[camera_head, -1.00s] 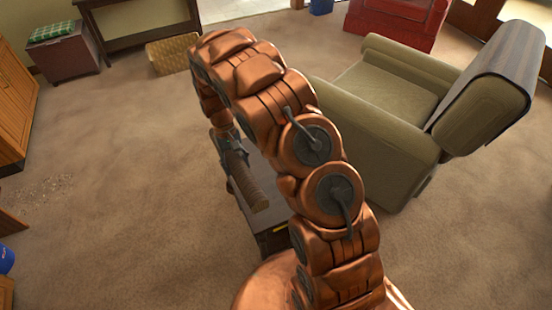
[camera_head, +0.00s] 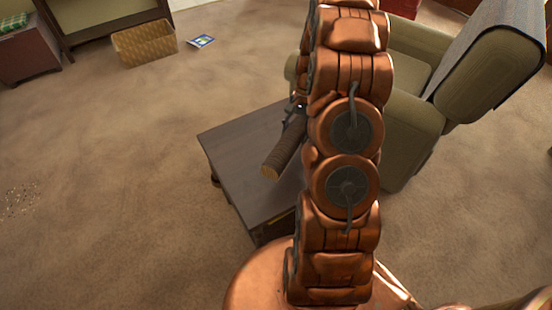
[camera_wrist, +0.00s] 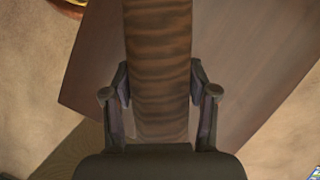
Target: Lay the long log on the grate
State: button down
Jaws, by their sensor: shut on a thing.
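A long brown log with a pale cut end (camera_head: 283,154) is held in my gripper (camera_head: 297,112). The head view shows it above a dark low table, with its far part hidden behind my arm. In the wrist view the log (camera_wrist: 158,60) runs up the middle of the picture, and the two fingers of my gripper (camera_wrist: 160,95) press on its sides. The log appears to be in the air over the tabletop; how high is hard to tell. No grate can be made out in either view.
The dark table (camera_head: 235,150) stands on the carpet beside my arm. A green armchair (camera_head: 400,130) is close on the right. The carpet on the left is open.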

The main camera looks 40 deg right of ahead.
jog(key=s+d+f+m+b, duration=0.1)
jog(key=s+d+m, duration=0.1)
jog(key=s+d+f+m+t+b, duration=0.1)
jog(key=s+d+f+m+b, duration=0.1)
jog(key=s+d, duration=0.1)
jog(key=s+d+f+m+t+b, duration=0.1)
jog(key=s+d+m+b, duration=0.1)
jog(key=s, duration=0.1)
jog(key=shift+d+f+y, duration=0.15)
jog(key=shift+f+y, duration=0.05)
jog(key=shift+y, duration=0.1)
jog(key=w+a, duration=0.2)
jog(key=w, duration=0.2)
jog(key=w+a+f, duration=0.1)
jog(key=w+a, duration=0.2)
jog(key=w, duration=0.2)
jog(key=w+a, duration=0.2)
jog(key=w, duration=0.3)
jog(key=shift+a+f+b, duration=0.15)
jog(key=shift+f+b, duration=0.1)
jog(key=shift+b, duration=0.1)
jog(key=shift+f, duration=1.7)
jog(key=shift+f, duration=0.1)
jog(key=shift+c, duration=1.6)
grip_release()
